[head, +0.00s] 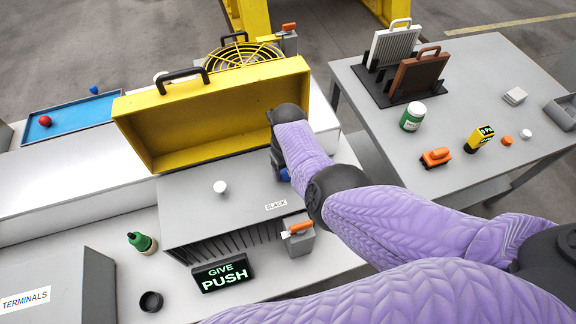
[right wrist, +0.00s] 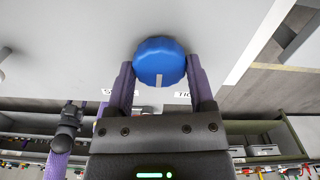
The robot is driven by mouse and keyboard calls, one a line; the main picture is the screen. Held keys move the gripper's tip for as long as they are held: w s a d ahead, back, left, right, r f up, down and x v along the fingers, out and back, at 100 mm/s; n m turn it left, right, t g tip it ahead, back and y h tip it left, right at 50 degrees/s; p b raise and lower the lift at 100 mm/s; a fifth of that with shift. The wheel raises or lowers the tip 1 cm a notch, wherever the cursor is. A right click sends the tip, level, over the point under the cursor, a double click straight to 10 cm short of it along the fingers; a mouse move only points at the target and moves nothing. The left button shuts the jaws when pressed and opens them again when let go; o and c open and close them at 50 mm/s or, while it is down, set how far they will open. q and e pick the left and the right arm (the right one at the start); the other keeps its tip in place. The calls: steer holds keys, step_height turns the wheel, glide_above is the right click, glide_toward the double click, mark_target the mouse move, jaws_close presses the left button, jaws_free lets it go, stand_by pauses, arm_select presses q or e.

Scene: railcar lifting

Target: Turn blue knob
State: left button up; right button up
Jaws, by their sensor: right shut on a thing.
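The blue knob (right wrist: 159,62) shows large in the right wrist view, on a light grey panel, with a pale pointer mark at its lower edge. My right gripper (right wrist: 160,80) is shut on it, with one dark finger on each side. In the head view only a bit of the blue knob (head: 284,175) shows beside my right gripper (head: 280,165), on the top of the grey box labelled SLACK (head: 190,205). My right wrist hides most of the knob there. My left gripper is not in view.
A yellow lid (head: 200,120) stands open behind the grey box. A white knob (head: 220,187), an orange-handled switch (head: 300,230) and a GIVE PUSH display (head: 223,273) are close by. A side table (head: 450,120) holds several small items.

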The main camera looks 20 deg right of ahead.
steer(key=o, duration=1.2)
step_height(320, 180, up, 10)
steer(key=p, duration=0.5)
